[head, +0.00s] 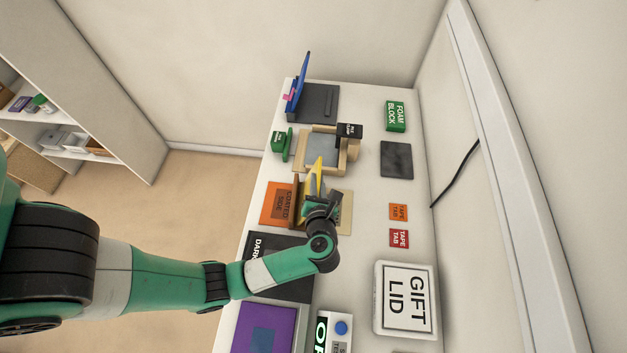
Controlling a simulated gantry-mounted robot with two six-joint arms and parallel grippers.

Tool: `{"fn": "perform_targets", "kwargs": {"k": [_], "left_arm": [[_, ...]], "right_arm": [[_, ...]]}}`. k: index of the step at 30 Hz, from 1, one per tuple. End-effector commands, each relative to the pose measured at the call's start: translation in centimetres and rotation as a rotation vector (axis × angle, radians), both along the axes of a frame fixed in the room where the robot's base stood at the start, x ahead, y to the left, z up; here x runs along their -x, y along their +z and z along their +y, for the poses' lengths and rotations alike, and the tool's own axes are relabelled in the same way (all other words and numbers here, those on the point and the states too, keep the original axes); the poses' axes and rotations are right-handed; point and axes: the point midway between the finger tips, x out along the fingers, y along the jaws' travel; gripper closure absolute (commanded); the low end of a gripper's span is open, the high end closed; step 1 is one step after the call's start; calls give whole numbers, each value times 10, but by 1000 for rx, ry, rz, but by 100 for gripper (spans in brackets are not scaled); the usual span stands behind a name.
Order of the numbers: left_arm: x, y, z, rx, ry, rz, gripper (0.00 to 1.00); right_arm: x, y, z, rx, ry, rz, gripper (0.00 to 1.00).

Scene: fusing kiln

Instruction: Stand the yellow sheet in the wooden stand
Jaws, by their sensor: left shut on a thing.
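The yellow sheet (318,171) is upright, seen nearly edge-on, in the middle of the white table. My left gripper (318,197) is shut on its lower near part and hides some of it. A wooden stand with a pale base (346,212) and a brown upright part lies beneath and around the gripper. The sheet is over or in this stand; the gripper hides where its bottom edge rests, so I cannot tell if it touches. My right gripper is out of view.
An orange sheet marked "COATED SIDE" (271,207) lies left of the stand. A wooden frame with a grey panel (322,149) is just behind. A green foam block (396,116), dark square (397,160), tape tabs (399,212) and gift lid (378,306) line the right side.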

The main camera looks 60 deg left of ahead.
Motion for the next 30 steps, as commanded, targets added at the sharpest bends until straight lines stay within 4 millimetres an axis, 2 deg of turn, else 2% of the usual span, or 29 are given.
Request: {"fn": "perform_targets", "kwargs": {"k": [6, 17, 30], "left_arm": [[-7, -1, -4, -23, -1, 36, 100], [-8, -1, -5, -27, 0, 43, 100], [-22, -10, -13, -77, 0, 130, 100]], "right_arm": [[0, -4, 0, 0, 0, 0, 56], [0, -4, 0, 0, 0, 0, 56], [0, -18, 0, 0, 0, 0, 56]]}}
